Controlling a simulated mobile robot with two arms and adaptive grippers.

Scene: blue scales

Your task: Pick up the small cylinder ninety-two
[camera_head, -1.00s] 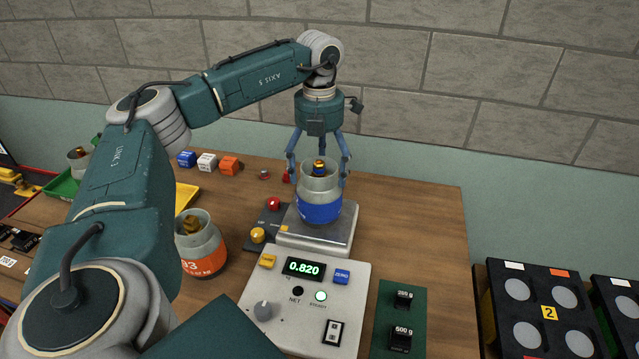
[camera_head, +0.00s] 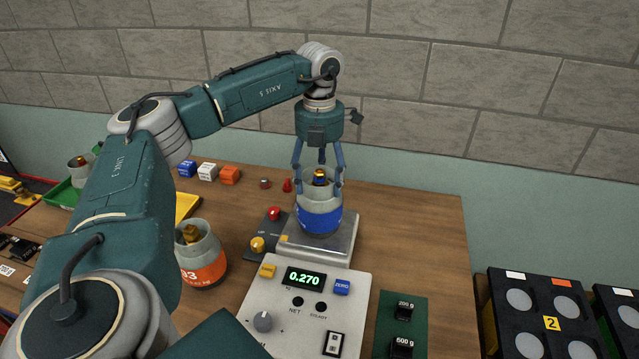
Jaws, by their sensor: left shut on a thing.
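A small grey cylinder with a blue band (camera_head: 319,218) and a brass-coloured top is upright at the scale's metal plate (camera_head: 341,244). Its number cannot be read. My left gripper (camera_head: 319,186) comes down from above, with its blue fingers closed around the cylinder's upper part. I cannot tell whether a gap shows under the cylinder. The scale's display (camera_head: 304,278) reads 0.270. Another grey cylinder with an orange band (camera_head: 203,268) stands to the left, its number partly hidden by my arm. My right gripper is not in view.
The scale's control panel (camera_head: 281,317) is in front of the plate. A green mat (camera_head: 405,320) with two black weights lies right of it. Blue, white and orange blocks (camera_head: 207,171) stand at the back left. A black rack (camera_head: 540,325) is at the right. The wooden table's back right is clear.

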